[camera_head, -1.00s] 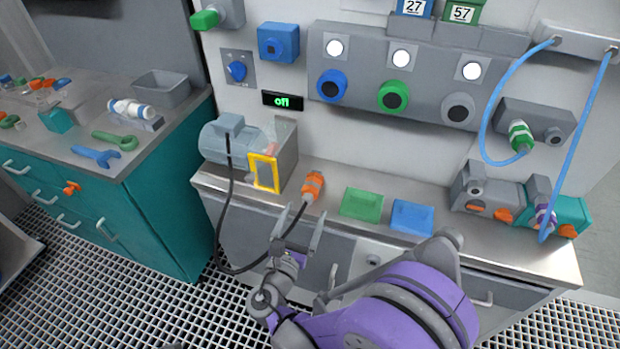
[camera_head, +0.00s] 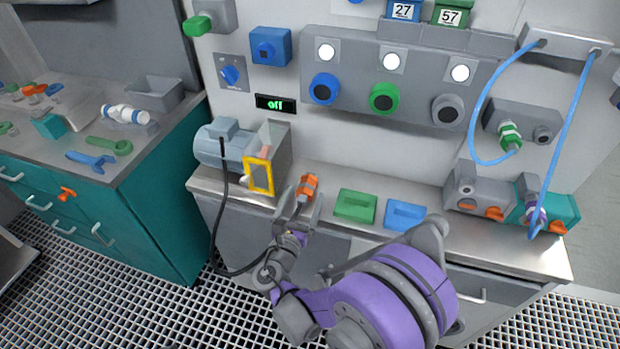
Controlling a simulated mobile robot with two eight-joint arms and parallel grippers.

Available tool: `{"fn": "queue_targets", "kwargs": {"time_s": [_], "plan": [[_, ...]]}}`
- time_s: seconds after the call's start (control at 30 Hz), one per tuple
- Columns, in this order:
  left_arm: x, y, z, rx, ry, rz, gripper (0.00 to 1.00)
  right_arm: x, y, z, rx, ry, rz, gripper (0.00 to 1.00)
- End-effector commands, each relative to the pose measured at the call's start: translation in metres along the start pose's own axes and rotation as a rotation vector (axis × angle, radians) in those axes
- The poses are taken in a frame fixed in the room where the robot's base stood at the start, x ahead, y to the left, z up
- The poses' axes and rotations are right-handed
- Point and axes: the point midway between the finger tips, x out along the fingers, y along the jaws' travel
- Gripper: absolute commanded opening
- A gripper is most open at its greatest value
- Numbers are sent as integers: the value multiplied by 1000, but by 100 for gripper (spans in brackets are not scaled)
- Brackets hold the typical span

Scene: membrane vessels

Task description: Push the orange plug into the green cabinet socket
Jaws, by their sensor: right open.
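The orange plug (camera_head: 308,186) lies on the metal counter, right of the pump, with its black cable trailing down over the front edge. A green-ringed round socket (camera_head: 384,98) with a dark centre sits in the grey wall panel, between a blue and a grey one, and is empty. My right gripper (camera_head: 301,201) is open, its fingers at the cable-side end of the plug, seemingly one on each side. Whether they touch the plug cannot be told. My left gripper is not in view.
The pump (camera_head: 223,143) with a yellow-framed guard (camera_head: 259,175) stands close left of the plug. A green block (camera_head: 355,205) and a blue block (camera_head: 404,215) lie to its right. Blue hoses (camera_head: 478,125) hang at the right.

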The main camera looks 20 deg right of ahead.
Motion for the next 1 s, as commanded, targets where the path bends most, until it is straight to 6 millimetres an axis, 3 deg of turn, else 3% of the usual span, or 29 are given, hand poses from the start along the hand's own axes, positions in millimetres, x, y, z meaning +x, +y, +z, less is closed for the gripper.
{"fn": "queue_targets", "kwargs": {"time_s": [0.3,1.0], "plan": [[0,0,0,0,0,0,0,28,0,-1,0,0,0,92],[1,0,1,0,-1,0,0,31,0,-1,0,0,0,92]]}}
